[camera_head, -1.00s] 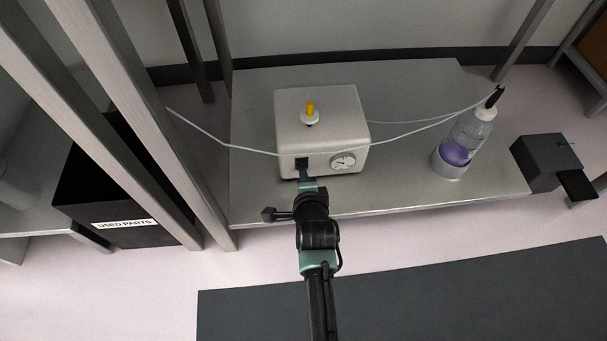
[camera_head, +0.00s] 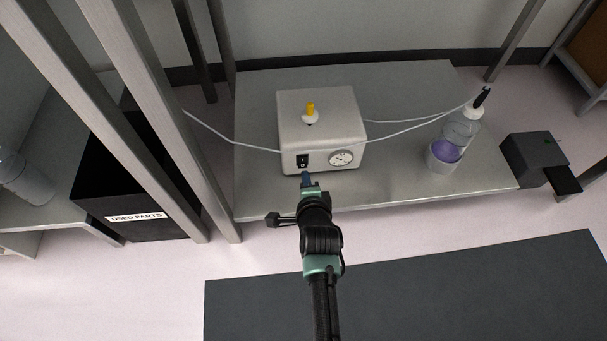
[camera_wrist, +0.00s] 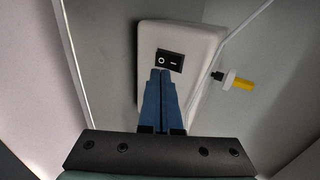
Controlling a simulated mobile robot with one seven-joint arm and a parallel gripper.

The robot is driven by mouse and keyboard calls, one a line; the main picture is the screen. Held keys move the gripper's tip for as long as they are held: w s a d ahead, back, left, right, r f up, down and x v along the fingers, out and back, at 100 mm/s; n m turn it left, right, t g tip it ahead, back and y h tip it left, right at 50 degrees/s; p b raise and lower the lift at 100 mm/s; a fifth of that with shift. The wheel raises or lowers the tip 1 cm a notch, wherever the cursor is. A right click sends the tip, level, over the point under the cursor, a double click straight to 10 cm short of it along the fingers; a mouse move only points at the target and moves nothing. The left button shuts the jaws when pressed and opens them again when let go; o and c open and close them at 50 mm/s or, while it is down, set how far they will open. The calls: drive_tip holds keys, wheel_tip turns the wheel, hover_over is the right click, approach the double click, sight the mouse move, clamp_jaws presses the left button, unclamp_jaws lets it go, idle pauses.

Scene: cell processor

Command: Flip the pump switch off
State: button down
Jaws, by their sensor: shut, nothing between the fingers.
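The pump is a cream-white box (camera_head: 320,121) on the low grey shelf, with a yellow-topped knob on its top and a round gauge (camera_head: 342,158) on its front. Its black rocker switch (camera_head: 302,161) is at the lower left of the front. In the wrist view the switch (camera_wrist: 170,60) shows a white circle on the left and a bar on the right; which side is pressed I cannot tell. My gripper (camera_head: 306,177) is shut and empty, just in front of and below the switch. Its blue fingertips (camera_wrist: 160,74) appear just below the switch, seemingly apart from it.
Thin white tubes run from the pump to the left and to a bottle with purple liquid (camera_head: 461,132) at the right. A metal post (camera_head: 165,120) and a black used-parts bin (camera_head: 150,227) stand left.

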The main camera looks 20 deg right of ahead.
drive_tip(key=p+v, duration=0.6)
drive_tip(key=v, duration=0.3)
drive_tip(key=shift+s+r, duration=0.2)
drive_tip(key=shift+s, duration=0.05)
drive_tip(key=shift+a+f, duration=0.1)
